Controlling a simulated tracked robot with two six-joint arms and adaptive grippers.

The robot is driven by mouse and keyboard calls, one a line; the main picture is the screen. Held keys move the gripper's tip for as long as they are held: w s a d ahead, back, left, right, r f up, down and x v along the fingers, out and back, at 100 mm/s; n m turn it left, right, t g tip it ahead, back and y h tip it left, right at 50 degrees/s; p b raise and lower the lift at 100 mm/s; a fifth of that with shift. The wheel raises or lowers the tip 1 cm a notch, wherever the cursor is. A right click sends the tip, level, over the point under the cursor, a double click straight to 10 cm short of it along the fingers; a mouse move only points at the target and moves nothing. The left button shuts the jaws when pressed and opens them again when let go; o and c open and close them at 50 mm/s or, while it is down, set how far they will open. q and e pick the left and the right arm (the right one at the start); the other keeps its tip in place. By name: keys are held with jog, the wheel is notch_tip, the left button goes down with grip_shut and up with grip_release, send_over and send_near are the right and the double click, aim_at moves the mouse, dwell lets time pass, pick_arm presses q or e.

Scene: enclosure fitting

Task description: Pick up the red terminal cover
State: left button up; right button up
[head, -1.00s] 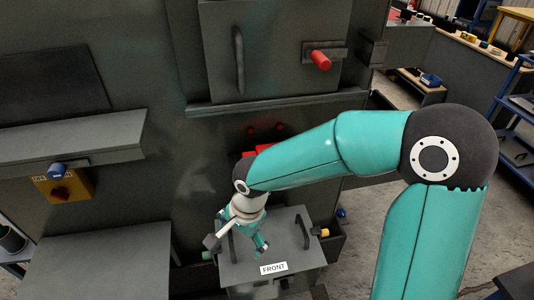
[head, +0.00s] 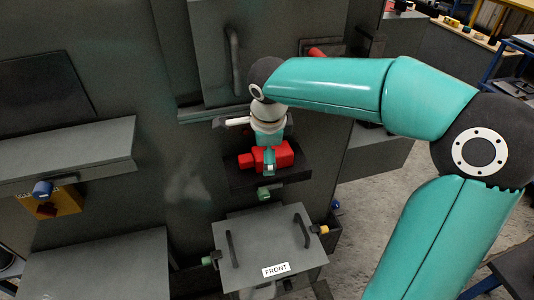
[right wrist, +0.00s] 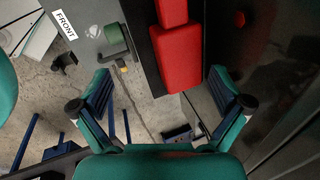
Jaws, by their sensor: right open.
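The red terminal cover (head: 285,154) rests on a dark shelf (head: 238,180) that juts from the grey cabinet. It is blocky, with a narrower and a wider part. My right gripper (head: 269,166) hangs in front of it in the head view and hides its middle. In the right wrist view the cover (right wrist: 180,60) reaches down from the top toward the space between my open fingers (right wrist: 160,103). I see no finger closed on it, and I cannot tell how far apart they are in depth. My left gripper is in neither view.
Below the shelf stands a grey box labelled FRONT (head: 255,252) with two handles. A green cylinder (head: 264,193) sticks out under the shelf. A cabinet door with a handle (head: 233,60) is above. A grey ledge (head: 70,150) juts out at left.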

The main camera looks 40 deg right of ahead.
jog(key=shift+w+d+p, duration=0.3)
jog(key=shift+w+d, duration=0.55)
jog(key=shift+w, duration=0.2)
jog(key=x, duration=0.5)
jog(key=c, duration=1.7)
